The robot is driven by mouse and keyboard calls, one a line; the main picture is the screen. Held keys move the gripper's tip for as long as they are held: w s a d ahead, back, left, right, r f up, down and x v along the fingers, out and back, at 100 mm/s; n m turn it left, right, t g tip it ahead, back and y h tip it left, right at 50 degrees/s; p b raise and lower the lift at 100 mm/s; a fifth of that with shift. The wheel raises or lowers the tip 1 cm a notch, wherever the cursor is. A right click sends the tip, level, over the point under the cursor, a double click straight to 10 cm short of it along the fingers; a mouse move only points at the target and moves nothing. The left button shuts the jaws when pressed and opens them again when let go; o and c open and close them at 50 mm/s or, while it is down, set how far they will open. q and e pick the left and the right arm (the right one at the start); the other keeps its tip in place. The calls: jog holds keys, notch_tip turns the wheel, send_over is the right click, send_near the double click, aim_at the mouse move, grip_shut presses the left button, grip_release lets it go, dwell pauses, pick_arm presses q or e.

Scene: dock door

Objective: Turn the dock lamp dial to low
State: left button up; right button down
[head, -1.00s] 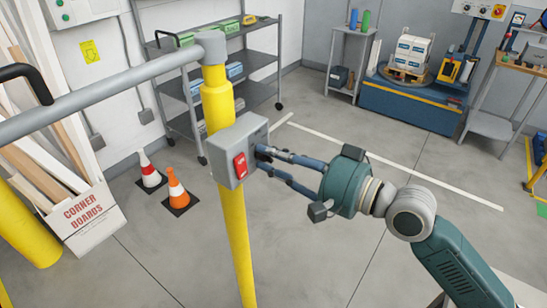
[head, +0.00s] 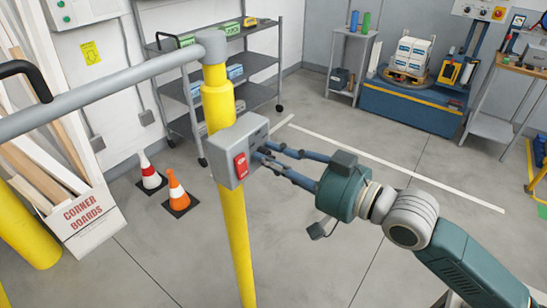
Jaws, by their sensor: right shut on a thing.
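A grey control box (head: 222,160) is fixed to the yellow post (head: 238,240), with a red rocker switch (head: 241,165) on its front face. My right gripper (head: 262,154) reaches in from the right, its blue fingertips at the box's right-hand face. It is shut on the dock lamp dial there; the fingers and the angle of view hide the dial itself, so its setting cannot be read. My left gripper is not in view.
A grey rail (head: 110,85) runs from the post to the left edge. Two cones (head: 175,190) stand on the floor behind the post, near a box of corner boards (head: 90,222) and a grey shelf cart (head: 262,62).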

jog(key=shift+s+f, duration=0.1)
jog(key=shift+f, duration=0.35)
jog(key=c, duration=1.6)
grip_release()
jog(key=shift+c, duration=0.2)
jog(key=shift+o, duration=0.6)
jog(key=shift+r, duration=0.2)
jog(key=v, duration=1.2)
jog(key=shift+a, duration=0.1)
